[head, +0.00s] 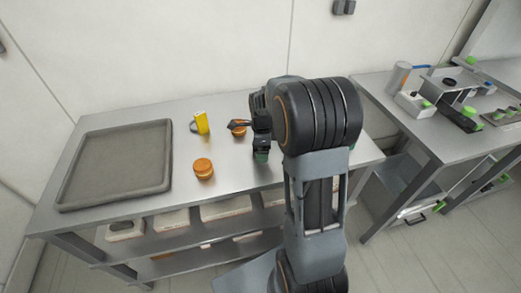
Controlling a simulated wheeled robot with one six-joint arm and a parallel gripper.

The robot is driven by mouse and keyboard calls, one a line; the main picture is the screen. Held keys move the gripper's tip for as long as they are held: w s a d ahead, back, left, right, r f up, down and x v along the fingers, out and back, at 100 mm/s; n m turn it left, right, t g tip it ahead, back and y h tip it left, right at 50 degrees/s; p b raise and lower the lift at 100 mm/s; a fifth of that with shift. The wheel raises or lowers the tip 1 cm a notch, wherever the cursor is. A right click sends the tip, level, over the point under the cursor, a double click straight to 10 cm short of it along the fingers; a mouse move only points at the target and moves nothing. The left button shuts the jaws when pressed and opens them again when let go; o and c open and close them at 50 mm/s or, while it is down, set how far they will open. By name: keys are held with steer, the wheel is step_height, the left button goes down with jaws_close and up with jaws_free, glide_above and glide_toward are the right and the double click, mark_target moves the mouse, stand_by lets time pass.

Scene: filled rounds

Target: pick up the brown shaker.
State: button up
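A short orange-brown round container (203,169) stands upright near the front edge of the metal table. A second orange-brown item (239,131) is farther back, partly covered by a dark part at the left of my gripper. I cannot tell which of the two is the brown shaker. My gripper (259,140) is over the table, right of both items and close to the back one. My own arm hides much of it, so its opening and any contact do not show.
A grey rimmed tray (164,155) lies on the left of the table (130,205). A wall is behind. A second table (440,150) with equipment stands at right. My arm hides the table's right part.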

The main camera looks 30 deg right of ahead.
steer(key=shift+c, duration=0.5)
steer(key=c, duration=1)
steer(key=shift+o, duration=0.2)
steer(key=shift+r, duration=0.15)
